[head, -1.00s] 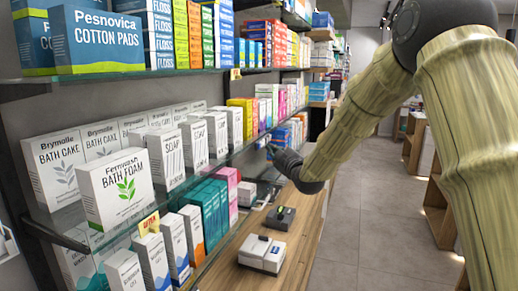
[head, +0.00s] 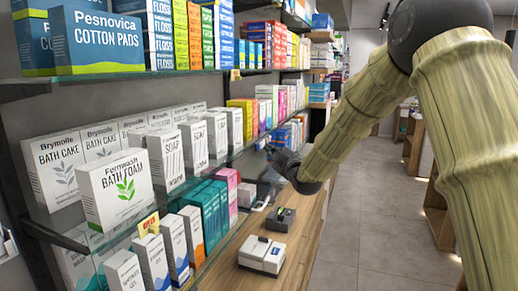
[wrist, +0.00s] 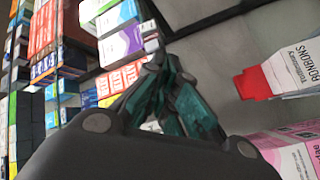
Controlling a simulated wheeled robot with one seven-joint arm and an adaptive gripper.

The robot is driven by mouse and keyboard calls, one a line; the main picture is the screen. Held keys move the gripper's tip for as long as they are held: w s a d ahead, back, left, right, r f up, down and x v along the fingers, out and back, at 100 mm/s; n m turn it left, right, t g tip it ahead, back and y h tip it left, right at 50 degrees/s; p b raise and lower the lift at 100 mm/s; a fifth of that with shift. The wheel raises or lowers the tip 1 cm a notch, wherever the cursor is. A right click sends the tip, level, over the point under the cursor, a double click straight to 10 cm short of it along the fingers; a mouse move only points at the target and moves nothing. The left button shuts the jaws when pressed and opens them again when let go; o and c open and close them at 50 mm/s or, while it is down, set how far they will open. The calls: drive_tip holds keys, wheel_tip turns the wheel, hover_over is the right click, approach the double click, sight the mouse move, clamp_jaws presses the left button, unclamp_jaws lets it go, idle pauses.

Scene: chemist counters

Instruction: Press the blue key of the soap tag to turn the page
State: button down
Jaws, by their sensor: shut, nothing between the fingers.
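White soap boxes (head: 166,158) stand in a row on the middle glass shelf in the head view. A small yellow tag (head: 148,224) hangs on that shelf's front edge, below and in front of them. Its print is too small to read, and I cannot tell whether it is the soap tag. No blue key can be made out in either view. My gripper (head: 270,150) is farther along the shelf, to the right of the soap boxes and well apart from the yellow tag. In the wrist view my gripper (wrist: 160,72) has its fingers together, with nothing between them.
A white bath foam box (head: 115,195) stands at the near end of the shelf. Below is a wooden counter (head: 222,272) with a white device (head: 262,255) and a dark device (head: 281,219). The grey floor aisle (head: 355,220) at right is open. Several cartons fill the wrist view.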

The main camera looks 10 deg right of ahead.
drive_tip(key=shift+a, duration=0.1)
idle(0.6)
drive_tip(key=shift+w+a+b, duration=0.15)
drive_tip(key=shift+a+b, duration=0.15)
drive_tip(key=shift+b, duration=0.1)
drive_tip(key=shift+w+a, duration=0.25)
drive_tip(key=shift+a, duration=0.15)
idle(1.0)
drive_tip(key=shift+s+d+b, duration=0.1)
drive_tip(key=shift+d+b, duration=0.1)
drive_tip(key=shift+b, duration=0.1)
drive_tip(key=shift+s+d, duration=0.4)
drive_tip(key=shift+d, duration=0.15)
drive_tip(key=shift+d, duration=0.1)
drive_tip(key=shift+s+d+b, duration=0.4)
drive_tip(key=shift+s+d, duration=0.3)
drive_tip(key=shift+d, duration=0.3)
drive_tip(key=shift+s+d+b, duration=0.35)
drive_tip(key=shift+s+d, duration=0.35)
drive_tip(key=shift+d, duration=0.3)
